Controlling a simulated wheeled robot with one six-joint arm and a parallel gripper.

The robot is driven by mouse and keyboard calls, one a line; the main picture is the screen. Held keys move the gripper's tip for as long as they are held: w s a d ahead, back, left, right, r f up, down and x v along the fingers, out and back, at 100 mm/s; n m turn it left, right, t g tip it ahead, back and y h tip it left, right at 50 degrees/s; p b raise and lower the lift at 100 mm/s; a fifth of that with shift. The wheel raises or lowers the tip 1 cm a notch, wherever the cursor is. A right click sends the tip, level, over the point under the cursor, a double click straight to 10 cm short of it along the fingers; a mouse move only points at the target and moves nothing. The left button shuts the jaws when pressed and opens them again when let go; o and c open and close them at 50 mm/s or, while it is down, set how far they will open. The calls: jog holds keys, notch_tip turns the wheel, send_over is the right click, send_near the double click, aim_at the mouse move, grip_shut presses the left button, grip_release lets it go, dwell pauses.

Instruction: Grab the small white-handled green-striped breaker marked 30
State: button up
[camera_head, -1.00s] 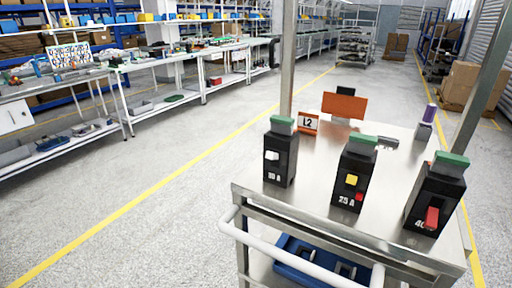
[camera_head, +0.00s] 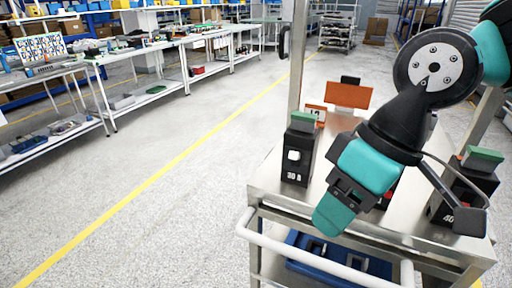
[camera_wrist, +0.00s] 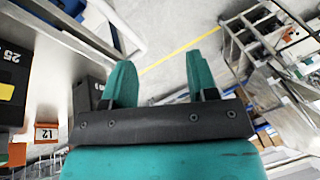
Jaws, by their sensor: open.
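The small black breaker marked 30 A (camera_head: 297,165) stands upright on the metal cart's top (camera_head: 270,172). It has a white handle on its front and a green stripe on top. My gripper (camera_head: 335,216) is to its right and nearer the camera, pointing down-left, apart from it in the picture. In the wrist view my gripper (camera_wrist: 160,80) has its two teal fingers spread with nothing between them. A dark block (camera_wrist: 86,97) beside the left finger looks like this breaker, partly hidden by the finger.
A breaker marked 40 (camera_head: 470,185) stands at the right. The 25 breaker (camera_wrist: 12,85) shows in the wrist view; my arm mostly hides it in the head view. An orange panel (camera_head: 348,95), a post (camera_head: 298,70) and a white handrail (camera_head: 310,252) are around the cart.

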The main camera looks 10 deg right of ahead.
jog(key=w+d+r+n+t+p, duration=0.1)
jog(key=w+d+r+p, duration=0.25)
jog(key=w+r, duration=0.6)
jog(key=n+t+p, duration=0.1)
jog(key=n+p, duration=0.1)
jog(key=p, duration=0.2)
send_near(305, 115)
jog(key=shift+n+h, duration=0.3)
jog(key=p+x, duration=0.2)
jog(key=x, duration=0.2)
jog(key=shift+w+f, duration=0.2)
jog(key=shift+f, duration=0.2)
jog(key=p+x, duration=0.1)
jog(key=x, duration=0.1)
jog(key=p+x, duration=0.1)
jog(key=x, duration=0.1)
jog(key=shift+a+f, duration=0.2)
jog(key=shift+a, duration=0.3)
jog(key=shift+w+a+f, duration=0.1)
jog(key=shift+f, duration=0.4)
grip_shut()
jog(key=shift+r, duration=0.1)
